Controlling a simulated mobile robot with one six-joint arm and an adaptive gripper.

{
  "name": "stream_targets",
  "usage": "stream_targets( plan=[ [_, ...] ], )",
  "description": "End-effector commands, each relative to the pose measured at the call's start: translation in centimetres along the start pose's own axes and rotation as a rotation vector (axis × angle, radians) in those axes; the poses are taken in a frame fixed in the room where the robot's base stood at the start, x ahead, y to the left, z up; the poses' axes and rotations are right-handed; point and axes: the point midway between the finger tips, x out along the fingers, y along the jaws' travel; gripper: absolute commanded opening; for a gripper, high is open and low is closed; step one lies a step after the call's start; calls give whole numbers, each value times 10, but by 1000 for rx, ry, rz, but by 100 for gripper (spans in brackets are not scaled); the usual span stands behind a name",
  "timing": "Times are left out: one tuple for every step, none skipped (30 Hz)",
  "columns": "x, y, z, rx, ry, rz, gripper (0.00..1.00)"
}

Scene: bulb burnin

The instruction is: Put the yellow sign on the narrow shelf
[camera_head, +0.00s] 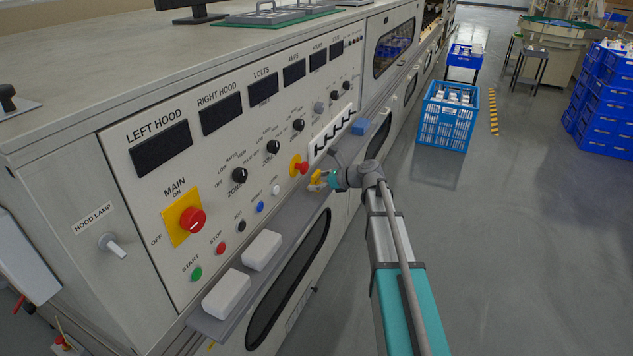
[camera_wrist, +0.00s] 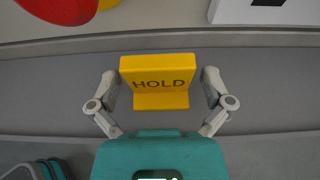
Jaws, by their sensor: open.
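The yellow sign (camera_wrist: 160,82) reads HOLD and stands on the narrow grey shelf (camera_wrist: 45,90) in the wrist view. My gripper (camera_wrist: 160,85) is open, with one finger on each side of the sign and a small gap visible on both sides. In the head view my gripper (camera_head: 322,182) is at the shelf (camera_head: 286,212) below the panel. The yellow sign (camera_head: 316,176) shows there as a small patch, partly hidden by the gripper.
Two white blocks (camera_head: 227,294) (camera_head: 262,250) lie on the near part of the shelf. The panel's red button (camera_head: 302,168) is just above my gripper. A blue crate (camera_head: 447,115) stands on the floor to the right.

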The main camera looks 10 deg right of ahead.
Motion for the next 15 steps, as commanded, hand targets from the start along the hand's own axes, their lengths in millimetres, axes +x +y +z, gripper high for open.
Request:
stream_targets(
  plan=[
    [0,0,0,0,0,0,100],
    [0,0,0,0,0,0,100],
    [0,0,0,0,0,0,100],
    [0,0,1,0,0,0,100],
    [0,0,1,0,0,0,100],
    [-1,0,2,0,0,0,100],
    [-1,0,3,0,0,0,100],
    [-2,0,4,0,0,0,100],
    [-4,0,4,0,0,-1,100],
    [-7,0,4,1,0,-1,100],
    [-10,0,4,1,0,-1,100],
    [-14,0,4,1,0,-1,100],
    [-18,0,4,1,0,-1,100],
    [-22,0,4,1,0,-2,100],
    [-28,1,5,1,0,-2,100]
  ],
)
